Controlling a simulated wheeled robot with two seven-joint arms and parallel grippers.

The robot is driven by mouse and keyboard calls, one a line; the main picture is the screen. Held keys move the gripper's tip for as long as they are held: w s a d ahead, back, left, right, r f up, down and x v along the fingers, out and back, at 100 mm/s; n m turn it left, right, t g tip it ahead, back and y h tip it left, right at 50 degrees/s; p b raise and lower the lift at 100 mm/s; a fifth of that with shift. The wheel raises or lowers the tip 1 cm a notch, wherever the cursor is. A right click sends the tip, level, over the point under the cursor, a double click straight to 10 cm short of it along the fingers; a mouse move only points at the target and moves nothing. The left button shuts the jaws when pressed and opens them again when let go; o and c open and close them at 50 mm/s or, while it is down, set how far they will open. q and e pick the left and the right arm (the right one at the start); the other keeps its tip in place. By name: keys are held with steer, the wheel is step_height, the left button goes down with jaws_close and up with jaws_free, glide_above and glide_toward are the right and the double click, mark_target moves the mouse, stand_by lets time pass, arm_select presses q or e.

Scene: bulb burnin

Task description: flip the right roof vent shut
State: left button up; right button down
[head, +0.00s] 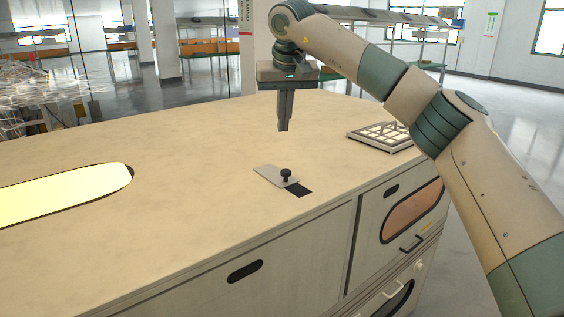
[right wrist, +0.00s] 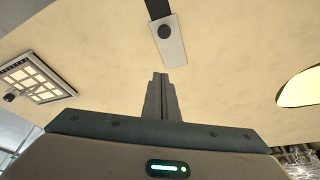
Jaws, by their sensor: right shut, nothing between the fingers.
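A flat grey plate (head: 268,174) with a black knob (head: 286,175) lies on the cabinet's top, with a dark slot (head: 300,190) bare at its front end. This looks like a roof vent, but the frames do not label it. The plate (right wrist: 172,52) and knob (right wrist: 165,31) also show in the right wrist view, with the dark strip beyond. My right gripper (head: 284,129) points down, shut and empty, in the air behind the plate and apart from it. Its closed fingers (right wrist: 160,80) show in the right wrist view. My left gripper is not in view.
A framed grid panel (head: 382,136) sits on the top at the right, partly behind my right arm. A glowing rounded opening (head: 70,193) is at the left. The cabinet top (head: 190,160) between them is clear. Drawers and doors form the front.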

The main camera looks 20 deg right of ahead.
steer(key=shift+s+r, duration=0.15)
steer(key=p, duration=0.4)
glide_above(275, 170)
steer(key=s+d, duration=0.1)
steer(key=d, duration=0.1)
steer(key=f, duration=0.9)
steer(key=shift+a+f, duration=0.25)
steer(key=shift+s+a+f+p, duration=0.15)
steer(key=shift+s+p, duration=0.3)
steer(key=shift+s, duration=1.1)
steer(key=shift+s+a+f, duration=0.1)
steer(key=shift+s+f, duration=0.1)
steer(key=shift+s, duration=0.25)
